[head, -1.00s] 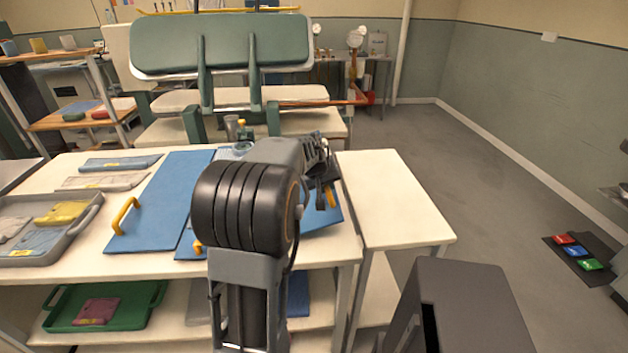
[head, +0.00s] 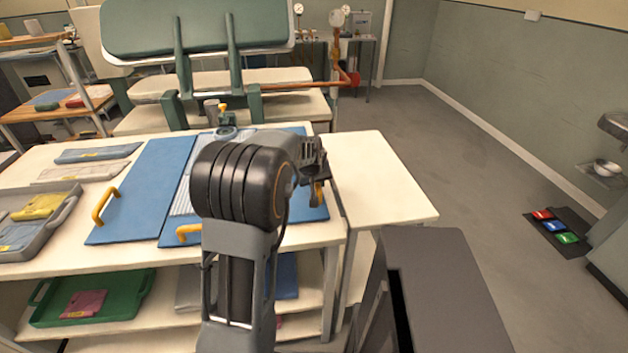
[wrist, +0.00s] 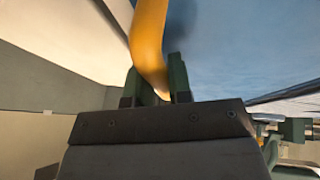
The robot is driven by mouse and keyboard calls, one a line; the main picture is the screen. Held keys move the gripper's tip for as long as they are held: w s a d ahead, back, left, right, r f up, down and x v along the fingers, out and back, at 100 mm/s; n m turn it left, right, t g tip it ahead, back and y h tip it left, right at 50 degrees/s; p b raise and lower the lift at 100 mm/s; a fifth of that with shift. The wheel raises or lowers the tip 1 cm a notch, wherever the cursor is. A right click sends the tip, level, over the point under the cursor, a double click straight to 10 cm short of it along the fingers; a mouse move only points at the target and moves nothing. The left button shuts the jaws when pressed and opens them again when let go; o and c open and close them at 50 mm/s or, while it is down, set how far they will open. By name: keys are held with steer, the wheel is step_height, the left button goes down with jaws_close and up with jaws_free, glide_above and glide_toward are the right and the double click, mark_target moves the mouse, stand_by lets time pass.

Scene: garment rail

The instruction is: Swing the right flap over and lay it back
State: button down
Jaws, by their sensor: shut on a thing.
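The folding board is blue. Its left flap (head: 140,190) lies flat on the white table with a yellow handle (head: 105,206). A second yellow handle (head: 188,233) is at the board's front edge. A pale striped garment (head: 184,198) shows just left of my arm; the arm hides the board's middle. The right flap (head: 311,207) shows in blue beneath my gripper (head: 318,188), at the board's right side. In the wrist view my gripper (wrist: 157,88) is shut on a yellow handle (wrist: 149,38), with a blue panel (wrist: 230,45) beside it. I cannot tell whether the flap lies fully flat.
A grey tray (head: 62,221) with folded cloths is at the left. A bare white side table (head: 378,180) adjoins on the right. A green press (head: 195,27) stands behind. Below is a shelf with a green tray (head: 128,300). Open floor lies to the right.

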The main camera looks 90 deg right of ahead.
steer(key=shift+s+a+f, duration=0.1)
steer(key=shift+a+f, duration=0.05)
steer(key=shift+f, duration=0.25)
steer(key=c, duration=1.4)
jaws_free()
steer(key=shift+s, duration=0.1)
steer(key=shift+o, duration=0.2)
steer(key=shift+r, duration=0.1)
steer(key=shift+w+r, duration=0.2)
steer(key=shift+r, duration=0.25)
steer(key=v, duration=1.2)
steer(key=shift+a+r, duration=0.2)
steer(key=shift+r, duration=0.15)
